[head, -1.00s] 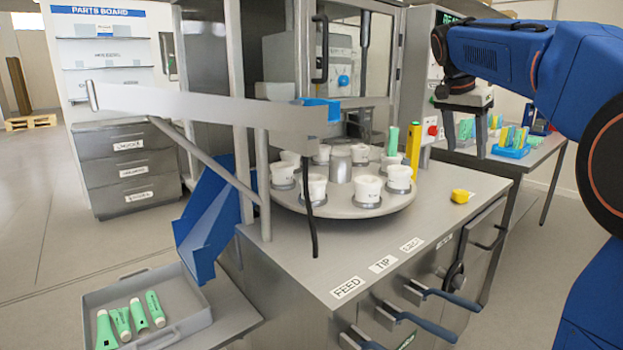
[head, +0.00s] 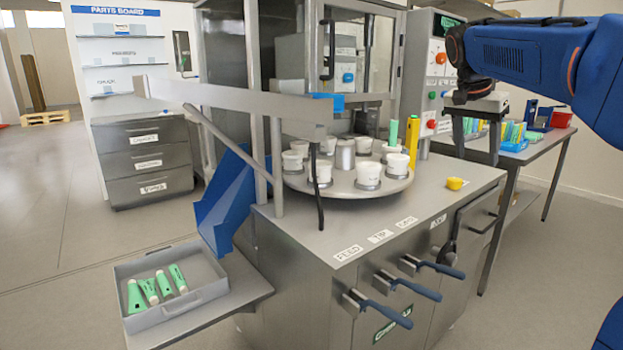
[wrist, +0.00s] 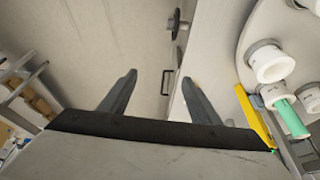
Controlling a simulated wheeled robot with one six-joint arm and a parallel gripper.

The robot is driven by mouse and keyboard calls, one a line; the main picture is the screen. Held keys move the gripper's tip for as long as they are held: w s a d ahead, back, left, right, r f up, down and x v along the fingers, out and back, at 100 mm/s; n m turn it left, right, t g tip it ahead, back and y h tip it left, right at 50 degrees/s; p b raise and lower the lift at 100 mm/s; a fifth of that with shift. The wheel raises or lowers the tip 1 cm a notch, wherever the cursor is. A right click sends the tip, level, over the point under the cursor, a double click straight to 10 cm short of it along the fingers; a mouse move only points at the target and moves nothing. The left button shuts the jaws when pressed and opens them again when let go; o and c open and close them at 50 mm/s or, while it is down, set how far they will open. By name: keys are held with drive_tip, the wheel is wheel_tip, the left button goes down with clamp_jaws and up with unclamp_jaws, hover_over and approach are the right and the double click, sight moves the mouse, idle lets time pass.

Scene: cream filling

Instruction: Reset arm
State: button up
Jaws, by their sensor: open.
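My gripper (head: 473,132) hangs at the upper right in the head view, fingers pointing down, beyond the right side of the machine. In the wrist view my gripper (wrist: 160,95) shows two fingers spread wide with nothing between them. Below them are pale floor and the edge of the machine. My blue arm (head: 540,60) reaches in from the right, bent at the wrist. The round turntable (head: 290,180) with several white cups lies to the left of my gripper. One cup holds a green tube (head: 393,132), which also shows in the wrist view (wrist: 292,118).
Blue-handled levers (head: 415,288) stick out in front. A grey tray (head: 205,296) holds several green tubes. A side table (head: 520,152) carries coloured items.

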drive_tip(key=s+a+f+n+y, duration=0.1)
drive_tip(key=s+a+f+n, duration=0.2)
drive_tip(key=s+f, duration=0.6)
drive_tip(key=s+a+f+n+t+y, duration=0.1)
drive_tip(key=s+a+f+n, duration=0.3)
drive_tip(key=s+f, duration=0.6)
drive_tip(key=s+a+f+n+t+y, duration=0.1)
drive_tip(key=s+a+f+n, duration=0.3)
drive_tip(key=s+f, duration=0.6)
drive_tip(key=s, duration=0.4)
drive_tip(key=shift+y, duration=0.3)
